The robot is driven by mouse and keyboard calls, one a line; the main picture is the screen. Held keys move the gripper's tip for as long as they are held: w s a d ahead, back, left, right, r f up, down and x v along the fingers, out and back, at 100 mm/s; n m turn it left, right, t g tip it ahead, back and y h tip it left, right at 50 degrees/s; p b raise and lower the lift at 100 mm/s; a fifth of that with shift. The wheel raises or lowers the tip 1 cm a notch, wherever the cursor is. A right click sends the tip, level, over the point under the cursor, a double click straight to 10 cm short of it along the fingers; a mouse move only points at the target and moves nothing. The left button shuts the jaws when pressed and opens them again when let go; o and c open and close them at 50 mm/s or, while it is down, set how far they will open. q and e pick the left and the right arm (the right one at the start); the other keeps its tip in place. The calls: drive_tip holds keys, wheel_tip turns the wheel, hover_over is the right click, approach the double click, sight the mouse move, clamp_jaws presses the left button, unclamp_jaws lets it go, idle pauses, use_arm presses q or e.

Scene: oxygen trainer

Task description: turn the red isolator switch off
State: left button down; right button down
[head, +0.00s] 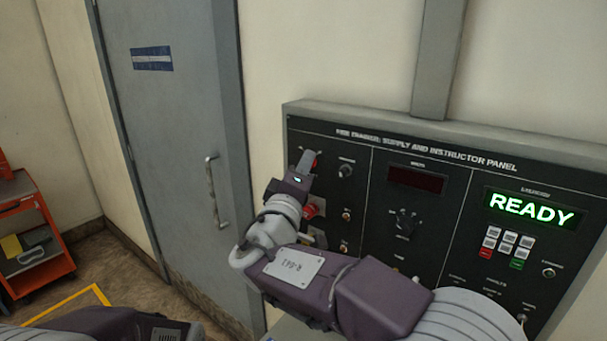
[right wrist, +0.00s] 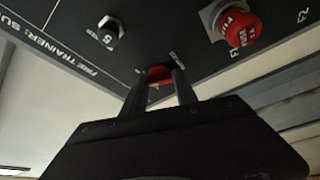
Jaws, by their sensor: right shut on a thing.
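The red isolator switch (head: 311,160) is at the upper left of the black panel, mostly hidden by my right gripper (head: 304,164). In the right wrist view, the switch's red part (right wrist: 160,73) shows between the two dark fingers of my right gripper (right wrist: 159,84). The fingers are shut on it, one on each side, close to the panel face. Its on and off marks are too small to read. My left gripper does not show; only part of my left arm is at the bottom left of the head view.
The panel (head: 430,148) is on the wall, with a lit green READY display (head: 531,208). A red knob (right wrist: 238,28) sits close to the switch, and a hex-shaped knob (right wrist: 111,32) is also near. A grey door (head: 165,110) and an orange cart (head: 45,235) are left.

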drive_tip(key=shift+r+n+g+y, duration=0.1)
drive_tip(key=shift+n+g+y, duration=0.25)
drive_tip(key=shift+n, duration=0.65)
drive_tip(key=shift+a+r+n+g+p, duration=0.1)
drive_tip(key=shift+n+g+p, duration=0.65)
drive_tip(key=shift+n+p, duration=1.25)
drive_tip(key=shift+r+n+g+p, duration=0.1)
drive_tip(key=shift+n+g+p, duration=0.65)
drive_tip(key=shift+n+p, duration=1.2)
drive_tip(key=shift+a+r+n+g+p, duration=0.1)
drive_tip(key=shift+n+g+p, duration=0.9)
drive_tip(key=shift+p, duration=1.7)
drive_tip(key=shift+n+t, duration=0.25)
drive_tip(key=shift+f, duration=0.1)
drive_tip(key=c, duration=1)
unclamp_jaws()
drive_tip(key=shift+o, duration=0.2)
drive_tip(key=shift+s, duration=0.1)
